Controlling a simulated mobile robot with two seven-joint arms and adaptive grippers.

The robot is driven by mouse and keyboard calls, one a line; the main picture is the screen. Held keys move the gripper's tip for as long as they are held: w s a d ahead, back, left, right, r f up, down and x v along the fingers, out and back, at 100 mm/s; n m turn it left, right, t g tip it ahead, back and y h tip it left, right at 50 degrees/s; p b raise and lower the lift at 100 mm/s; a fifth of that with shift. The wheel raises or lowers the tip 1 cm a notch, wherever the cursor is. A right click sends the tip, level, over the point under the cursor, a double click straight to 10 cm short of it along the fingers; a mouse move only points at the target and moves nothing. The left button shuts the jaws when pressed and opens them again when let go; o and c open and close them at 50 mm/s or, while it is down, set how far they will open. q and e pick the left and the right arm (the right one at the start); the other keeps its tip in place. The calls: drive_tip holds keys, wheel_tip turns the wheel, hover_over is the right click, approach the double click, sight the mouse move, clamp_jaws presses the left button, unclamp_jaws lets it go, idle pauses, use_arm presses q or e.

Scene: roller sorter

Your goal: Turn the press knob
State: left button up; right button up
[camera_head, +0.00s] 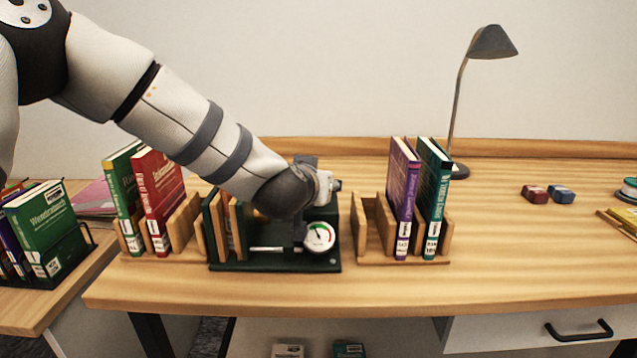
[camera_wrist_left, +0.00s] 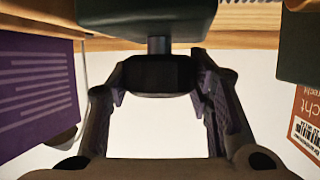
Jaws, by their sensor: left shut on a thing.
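The press (camera_head: 275,264) stands on the desk, a dark green base with a round white gauge (camera_head: 319,237) at its front right. My left arm reaches over it and hides much of its upper part. In the left wrist view the dark, faceted press knob (camera_wrist_left: 152,76) sits on a short shaft under a dark green block (camera_wrist_left: 146,22). My left gripper (camera_wrist_left: 162,82) has one finger on each side of the knob and is shut on it. In the head view the knob and fingers are hidden behind my wrist. My right gripper is out of view.
Wooden racks with upright books flank the press: a red book (camera_head: 158,200) at left, a purple book (camera_head: 402,200) and a teal book (camera_head: 434,200) at right. A grey lamp (camera_head: 492,42) stands behind. The desk right of the racks is mostly clear.

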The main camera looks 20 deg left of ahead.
use_arm(q)
drive_tip(key=n+y, duration=0.2)
drive_tip(key=y, duration=0.1)
drive_tip(key=shift+d+n+g, duration=0.1)
drive_tip(key=shift+n+g, duration=0.2)
drive_tip(key=shift+n, duration=0.1)
drive_tip(key=n+g+y, duration=0.1)
drive_tip(key=n+y, duration=0.1)
drive_tip(key=y, duration=0.1)
drive_tip(key=shift+w+f+n, duration=0.1)
drive_tip(key=shift+f+n, duration=0.05)
drive_tip(key=shift+n, duration=0.25)
drive_tip(key=n+g+y+b, duration=0.1)
drive_tip(key=n+g+y, duration=0.1)
drive_tip(key=n, duration=0.1)
drive_tip(key=shift+f+g+y+b, duration=0.2)
drive_tip(key=shift+g+y+b, duration=0.1)
drive_tip(key=shift+y+b, duration=0.1)
drive_tip(key=shift+r+n+g+y+b, duration=0.1)
drive_tip(key=shift+n+g+y+b, duration=0.3)
drive_tip(key=shift+n+g+y, duration=0.25)
drive_tip(key=shift+r+n+g, duration=0.15)
drive_tip(key=shift+n+g, duration=0.3)
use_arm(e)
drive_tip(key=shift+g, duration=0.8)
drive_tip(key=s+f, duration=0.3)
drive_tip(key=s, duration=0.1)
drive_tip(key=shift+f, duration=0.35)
use_arm(q)
drive_tip(key=shift+y, duration=0.25)
